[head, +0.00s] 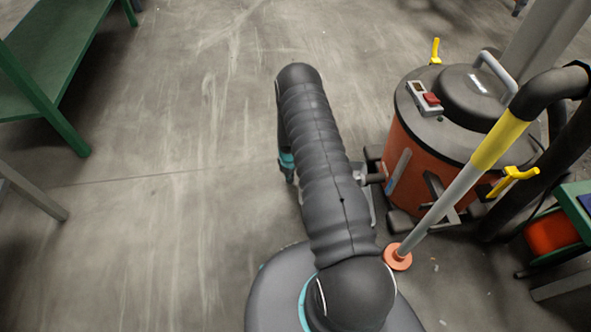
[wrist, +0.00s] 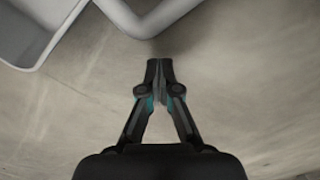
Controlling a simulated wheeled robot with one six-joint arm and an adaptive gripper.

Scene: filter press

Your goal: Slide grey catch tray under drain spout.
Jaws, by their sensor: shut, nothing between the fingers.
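The grey catch tray (wrist: 38,32) shows at the top left of the wrist view, cut off by the frame edge, with a pale grey angled bar (wrist: 150,24) beside it. In the head view only a sliver of the tray (head: 369,208) shows beside my arm; the rest is hidden. The drain spout (head: 372,179) juts left from the low side of the orange vacuum drum (head: 430,165). My gripper (wrist: 160,70) is shut and empty, its fingertips just short of the bar, with a gap of floor between. In the head view my gripper is mostly hidden behind my arm.
The drum stands on a dark wheeled base at the right. A grey and yellow suction wand (head: 452,193) leans across it, with its orange foot (head: 397,257) on the floor. A green shelf (head: 60,60) stands at upper left. The floor left of my arm is clear.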

